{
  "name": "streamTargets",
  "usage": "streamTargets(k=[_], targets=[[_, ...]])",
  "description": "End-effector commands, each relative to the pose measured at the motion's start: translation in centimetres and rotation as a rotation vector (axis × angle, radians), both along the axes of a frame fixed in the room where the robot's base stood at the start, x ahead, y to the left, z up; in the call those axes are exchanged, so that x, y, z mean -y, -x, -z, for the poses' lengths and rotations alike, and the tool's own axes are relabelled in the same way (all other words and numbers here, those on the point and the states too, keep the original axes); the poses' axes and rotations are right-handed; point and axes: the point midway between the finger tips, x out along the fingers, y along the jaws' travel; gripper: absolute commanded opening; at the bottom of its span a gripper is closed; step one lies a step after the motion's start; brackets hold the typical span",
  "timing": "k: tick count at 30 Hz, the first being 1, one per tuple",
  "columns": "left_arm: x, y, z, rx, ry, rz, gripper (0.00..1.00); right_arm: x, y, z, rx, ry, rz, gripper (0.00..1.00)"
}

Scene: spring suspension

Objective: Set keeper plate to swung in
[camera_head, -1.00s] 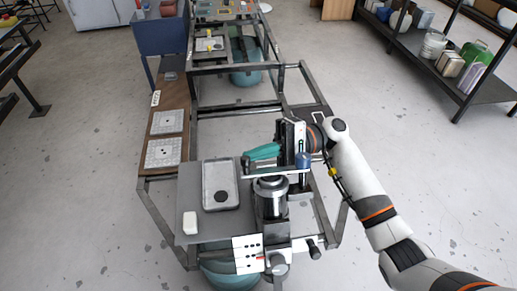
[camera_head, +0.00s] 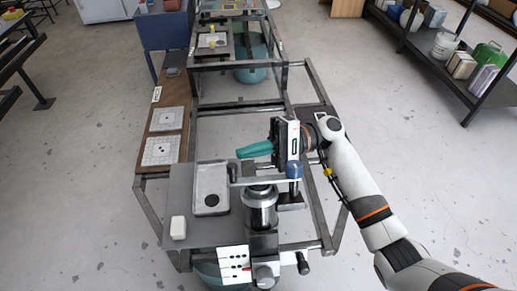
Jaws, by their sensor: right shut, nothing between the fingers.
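The keeper plate appears to be the flat grey bar (camera_head: 246,181) lying across the top of a metal cylinder (camera_head: 261,196) on the near bench. A blue knob (camera_head: 294,170) stands at the bar's right end. My right gripper (camera_head: 242,152) comes in from the right, with its teal fingers shut and empty, pointing left. In the picture the fingers show just beyond the bar, with a visible gap between. The gripper body is close to the blue knob; I cannot tell whether they touch. My left gripper is out of view.
A grey tray (camera_head: 225,206) with a dark disc and a white block (camera_head: 178,228) lie left of the cylinder. A white card with dark marks (camera_head: 234,262) is at the front. Two perforated panels (camera_head: 163,151) lie on the left wooden strip. Open frame bars surround the bench.

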Motion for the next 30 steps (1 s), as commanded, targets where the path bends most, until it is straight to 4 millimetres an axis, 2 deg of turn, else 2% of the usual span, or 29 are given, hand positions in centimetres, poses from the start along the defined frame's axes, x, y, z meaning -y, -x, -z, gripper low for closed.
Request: streamTargets(k=[3, 6, 16, 21, 30], targets=[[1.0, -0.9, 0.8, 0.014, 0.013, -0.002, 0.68, 1.4, -1.0, 0.7, 0.000, 0.002, 0.003, 0.00], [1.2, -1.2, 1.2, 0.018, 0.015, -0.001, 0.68, 2.9, -1.8, 1.0, 0.000, 0.002, 0.002, 0.00], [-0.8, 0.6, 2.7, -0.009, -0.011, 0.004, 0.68, 7.4, -4.5, 1.9, 0.000, 0.001, 0.003, 0.00], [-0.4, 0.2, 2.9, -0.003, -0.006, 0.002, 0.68, 8.3, -5.0, 2.0, -0.001, 0.001, 0.001, 0.00], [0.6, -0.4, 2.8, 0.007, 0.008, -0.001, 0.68, 8.4, -5.0, 2.0, 0.000, 0.000, 0.000, 0.00]])
